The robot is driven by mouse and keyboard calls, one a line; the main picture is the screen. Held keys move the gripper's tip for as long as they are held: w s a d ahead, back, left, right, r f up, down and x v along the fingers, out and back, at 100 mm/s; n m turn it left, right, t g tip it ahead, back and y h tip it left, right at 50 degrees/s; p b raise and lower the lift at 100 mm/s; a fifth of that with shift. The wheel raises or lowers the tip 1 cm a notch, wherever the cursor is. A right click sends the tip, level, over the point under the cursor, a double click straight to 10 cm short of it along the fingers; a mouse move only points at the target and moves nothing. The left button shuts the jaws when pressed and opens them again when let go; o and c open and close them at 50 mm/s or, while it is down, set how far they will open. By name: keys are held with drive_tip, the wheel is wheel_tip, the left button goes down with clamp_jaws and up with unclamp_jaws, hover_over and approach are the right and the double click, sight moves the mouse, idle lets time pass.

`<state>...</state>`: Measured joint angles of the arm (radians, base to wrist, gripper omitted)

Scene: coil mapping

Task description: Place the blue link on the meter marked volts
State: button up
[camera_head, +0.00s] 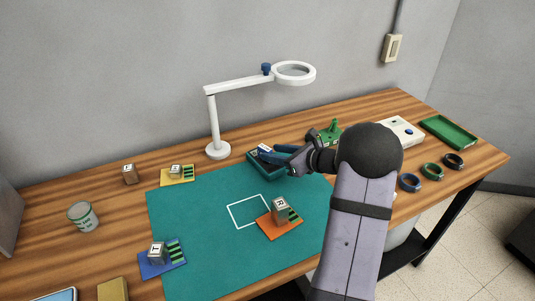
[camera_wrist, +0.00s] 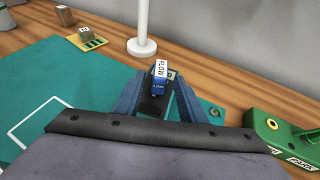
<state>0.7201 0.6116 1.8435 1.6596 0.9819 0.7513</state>
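My gripper (camera_head: 277,157) is over a small teal tray (camera_head: 292,174) at the back edge of the green mat. In the wrist view, my gripper (camera_wrist: 160,88) has its blue-grey fingers on either side of a white-and-blue block (camera_wrist: 161,77) whose white face seems to read "FLOW". A dark piece lies just below the block. I cannot tell whether the fingers touch the block. No label reading volts is legible.
A white lamp (camera_head: 217,150) stands behind the tray. A green device (camera_wrist: 285,140), with a label reading "PARK", is right of it. A white box (camera_head: 400,131) and green tray (camera_head: 449,132) are further right. Orange (camera_head: 270,230), yellow (camera_head: 168,180) and blue (camera_head: 153,270) plates bear lettered cubes.

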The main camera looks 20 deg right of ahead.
drive_tip(key=b+v, duration=0.1)
drive_tip(key=v, duration=0.6)
drive_tip(key=shift+s+d, duration=0.1)
